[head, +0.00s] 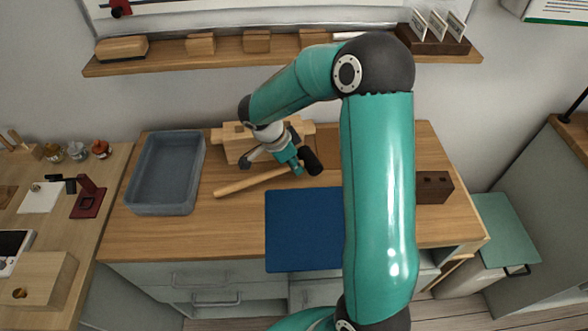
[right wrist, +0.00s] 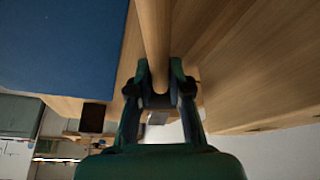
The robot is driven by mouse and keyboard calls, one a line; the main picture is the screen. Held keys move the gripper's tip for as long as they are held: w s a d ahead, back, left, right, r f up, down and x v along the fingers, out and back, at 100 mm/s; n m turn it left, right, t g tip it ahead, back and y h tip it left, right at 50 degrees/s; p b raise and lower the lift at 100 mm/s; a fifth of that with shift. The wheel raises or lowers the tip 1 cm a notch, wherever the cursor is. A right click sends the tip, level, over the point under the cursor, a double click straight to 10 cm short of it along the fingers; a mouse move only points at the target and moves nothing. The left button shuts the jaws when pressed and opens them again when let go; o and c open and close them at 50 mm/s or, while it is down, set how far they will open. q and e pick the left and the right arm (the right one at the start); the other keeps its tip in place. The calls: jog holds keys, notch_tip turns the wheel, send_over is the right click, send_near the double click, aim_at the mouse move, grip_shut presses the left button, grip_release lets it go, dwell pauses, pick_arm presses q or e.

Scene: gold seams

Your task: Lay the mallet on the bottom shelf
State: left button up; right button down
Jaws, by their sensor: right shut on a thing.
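The mallet (head: 248,183) shows over the wooden workbench in the head view, with a pale wooden handle slanting to the lower left and what looks like a black head at its right end. My right gripper (head: 293,163) reaches down to it from above. In the right wrist view, the fingers of my right gripper (right wrist: 160,88) are shut around the wooden handle (right wrist: 154,35). Whether the mallet touches the bench top cannot be told. An open compartment (head: 432,272) shows low at the bench's right front, partly hidden by my arm. My left gripper is out of view.
A grey tray (head: 133,195) stands left on the bench, and a blue mat (head: 295,245) lies at the front. A wooden vise-like block (head: 228,140) is behind the mallet. A dark holed block (head: 434,187) stands right. A wall shelf (head: 170,59) crosses behind.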

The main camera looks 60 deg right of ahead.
jog(key=shift+f, duration=1.25)
jog(key=shift+f, duration=0.1)
jog(key=shift+f, duration=0.1)
jog(key=c, duration=1.1)
grip_release()
